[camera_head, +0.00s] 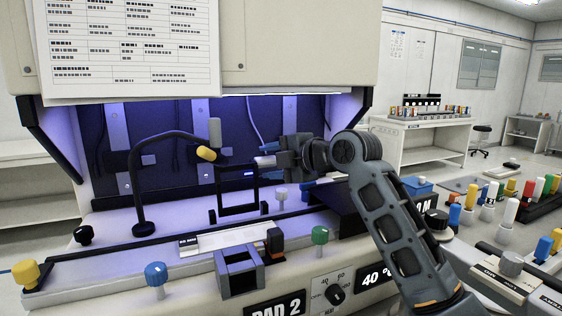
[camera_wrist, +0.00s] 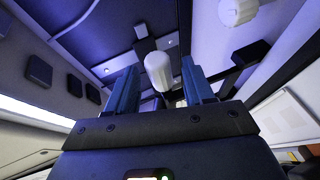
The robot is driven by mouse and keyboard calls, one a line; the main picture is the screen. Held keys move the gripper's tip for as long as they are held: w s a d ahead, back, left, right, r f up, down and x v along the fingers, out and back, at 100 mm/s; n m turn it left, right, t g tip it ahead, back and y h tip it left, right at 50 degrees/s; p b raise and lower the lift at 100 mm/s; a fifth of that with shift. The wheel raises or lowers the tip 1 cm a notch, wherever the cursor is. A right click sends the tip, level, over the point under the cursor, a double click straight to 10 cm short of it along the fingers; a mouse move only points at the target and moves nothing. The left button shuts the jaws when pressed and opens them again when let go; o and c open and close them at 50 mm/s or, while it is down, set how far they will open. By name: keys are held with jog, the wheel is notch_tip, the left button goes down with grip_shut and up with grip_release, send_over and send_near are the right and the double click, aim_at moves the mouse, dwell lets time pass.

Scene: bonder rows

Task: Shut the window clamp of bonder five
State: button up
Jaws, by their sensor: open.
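The window clamp (camera_head: 222,206), a dark rectangular frame, stands upright over the work deck in the lit bay of the bonder in the head view. A pale knob (camera_head: 265,161) shows at the frame's upper right, and seems to belong to it. My gripper (camera_head: 268,160) reaches in from the right at that knob. In the wrist view my gripper (camera_wrist: 160,80) is open, with a blue finger on each side of a white knob (camera_wrist: 158,72). Gaps show between knob and fingers. The bonder's number is not readable.
A black gooseneck lamp (camera_head: 135,180) with a yellow tip arches left of the frame. A white knob (camera_head: 281,194) stands right of it. Blue (camera_head: 156,273) and green (camera_head: 320,236) knobs line the front edge. The hood with a chart (camera_head: 130,50) overhangs the bay.

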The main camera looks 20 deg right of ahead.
jog(key=shift+x, duration=1.9)
grip_shut()
jog(key=shift+s+f+b, duration=0.1)
jog(key=shift+s+b, duration=0.05)
jog(key=shift+b, duration=0.35)
